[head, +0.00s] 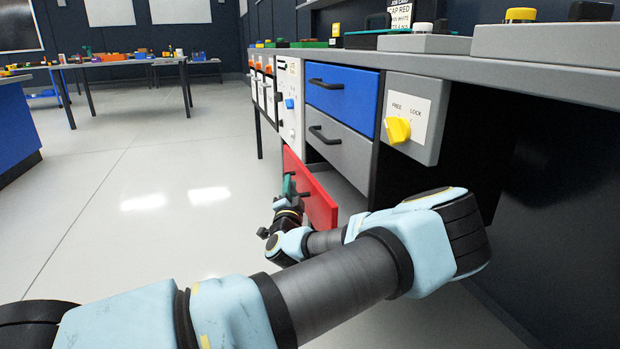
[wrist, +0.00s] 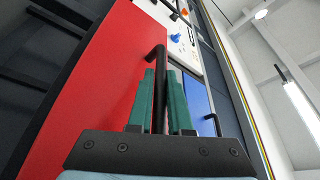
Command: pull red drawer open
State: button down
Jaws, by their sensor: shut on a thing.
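The red drawer (head: 310,190) is the lowest of three in the cabinet and stands pulled out from it, its front well clear of the grey drawer above. In the wrist view the red drawer front (wrist: 95,90) fills the left side. My gripper (head: 291,186) is at the drawer's front. In the wrist view its green fingers (wrist: 160,98) stand on either side of the black bar handle (wrist: 158,65), shut on it. The far part of the handle shows past the fingertips. The inside of the drawer is mostly hidden.
Above are a grey drawer (head: 340,150) and a blue drawer (head: 343,97), both closed. A box with a yellow knob (head: 397,130) marked FREE and LOCK hangs to their right. The floor (head: 150,200) left of the drawer is clear.

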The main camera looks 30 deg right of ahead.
jog(key=w+a+p, duration=0.1)
jog(key=a, duration=0.8)
jog(key=shift+a+p, duration=0.2)
jog(key=shift+p, duration=0.1)
jog(key=c, duration=0.8)
grip_release()
jog(key=shift+c, duration=0.2)
jog(key=p+v, duration=0.1)
jog(key=v, duration=0.9)
jog(key=shift+s, duration=0.3)
jog(key=shift+a, duration=0.1)
